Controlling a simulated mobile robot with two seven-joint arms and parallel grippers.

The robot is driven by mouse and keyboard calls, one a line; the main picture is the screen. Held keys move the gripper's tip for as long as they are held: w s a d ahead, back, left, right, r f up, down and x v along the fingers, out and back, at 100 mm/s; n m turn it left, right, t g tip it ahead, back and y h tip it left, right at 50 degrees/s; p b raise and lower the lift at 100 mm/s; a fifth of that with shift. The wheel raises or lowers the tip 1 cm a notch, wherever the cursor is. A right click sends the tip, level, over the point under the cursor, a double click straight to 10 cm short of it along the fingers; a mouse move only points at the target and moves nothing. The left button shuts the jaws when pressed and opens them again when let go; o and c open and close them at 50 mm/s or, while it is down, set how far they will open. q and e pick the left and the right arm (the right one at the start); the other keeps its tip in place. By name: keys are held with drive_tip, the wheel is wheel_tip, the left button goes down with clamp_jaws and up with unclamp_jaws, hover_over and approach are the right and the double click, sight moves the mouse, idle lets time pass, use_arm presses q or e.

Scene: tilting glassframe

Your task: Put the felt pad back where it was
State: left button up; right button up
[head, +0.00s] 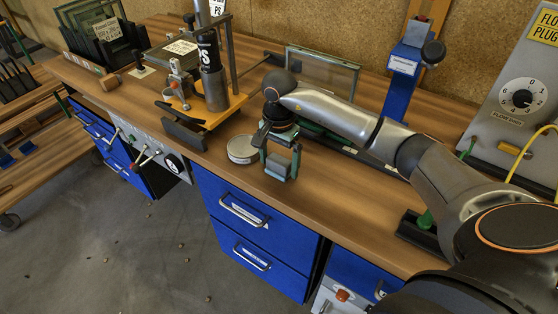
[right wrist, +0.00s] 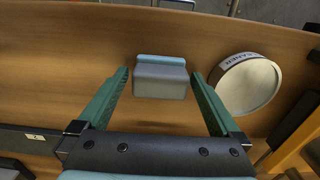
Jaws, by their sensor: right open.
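A small grey block with a pale teal layer, which looks like the felt pad (right wrist: 160,80), is at the front part of the wooden bench. In the head view the pad (head: 279,169) shows between the green fingers of my right gripper (head: 279,161). My right gripper is open. In the right wrist view its fingertips (right wrist: 160,71) are on either side of the pad, with a gap on each side. I cannot tell whether the pad rests flat on the bench. My left gripper is not in view.
A round tin (head: 242,149) stands close left of my right gripper; the right wrist view shows it too (right wrist: 248,84). An orange-based fixture (head: 212,118) stands further left. A glass frame (head: 322,72) is behind. The bench's front edge is close, above blue drawers (head: 240,212).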

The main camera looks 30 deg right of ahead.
sight(279, 160)
drive_tip(key=shift+r, duration=0.5)
wheel_tip(279, 160, up, 11)
drive_tip(key=shift+r, duration=0.15)
idle(0.4)
